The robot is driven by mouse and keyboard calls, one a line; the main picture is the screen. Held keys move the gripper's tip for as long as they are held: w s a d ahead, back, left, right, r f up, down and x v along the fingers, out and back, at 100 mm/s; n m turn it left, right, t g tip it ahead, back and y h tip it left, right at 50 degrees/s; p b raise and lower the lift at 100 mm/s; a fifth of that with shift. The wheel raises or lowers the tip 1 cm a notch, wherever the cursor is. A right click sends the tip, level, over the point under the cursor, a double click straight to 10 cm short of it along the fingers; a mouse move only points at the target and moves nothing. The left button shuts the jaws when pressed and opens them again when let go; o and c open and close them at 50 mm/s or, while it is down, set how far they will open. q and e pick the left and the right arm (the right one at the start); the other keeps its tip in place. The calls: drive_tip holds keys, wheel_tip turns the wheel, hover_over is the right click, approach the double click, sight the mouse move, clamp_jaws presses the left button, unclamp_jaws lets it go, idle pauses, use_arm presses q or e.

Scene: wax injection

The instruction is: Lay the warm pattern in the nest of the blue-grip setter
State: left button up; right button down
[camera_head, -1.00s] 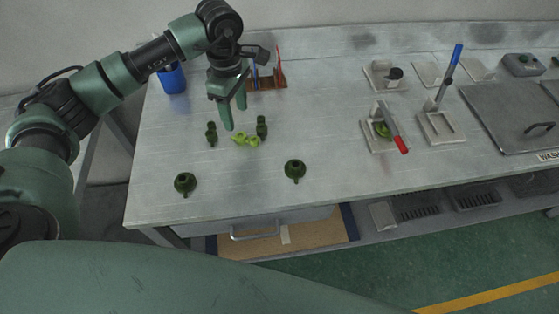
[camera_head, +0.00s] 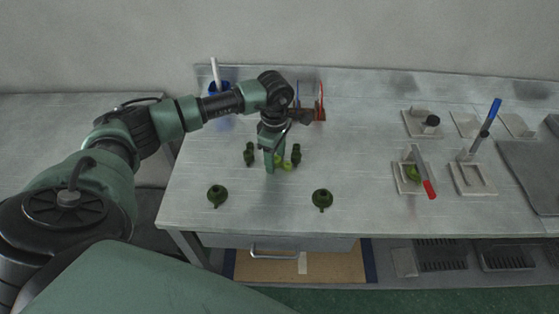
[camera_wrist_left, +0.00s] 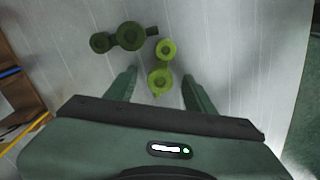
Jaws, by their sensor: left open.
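The bright yellow-green pattern (camera_head: 287,164), which I take for the warm one, lies on the bench and is partly hidden by my left gripper (camera_head: 272,165). In the left wrist view the pattern (camera_wrist_left: 162,64) shows two round lobes, the nearer one in line with the gap between the fingers of my left gripper (camera_wrist_left: 159,78). That gripper is open, pointing down and holding nothing. The blue-grip setter (camera_head: 487,127) stands at the right, its blue handle tilted up over a pale base (camera_head: 472,180) with a recess that looks empty. My right gripper is not in view.
Dark green patterns lie close by on the left (camera_head: 249,154) and right (camera_head: 296,154), with others nearer the front (camera_head: 217,196) (camera_head: 322,199). A red-grip setter (camera_head: 425,180) with a green piece stands left of the blue one. The bench between is clear.

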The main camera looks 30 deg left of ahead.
sight(276, 159)
use_arm(q)
drive_tip(key=c, duration=1.1)
clamp_jaws()
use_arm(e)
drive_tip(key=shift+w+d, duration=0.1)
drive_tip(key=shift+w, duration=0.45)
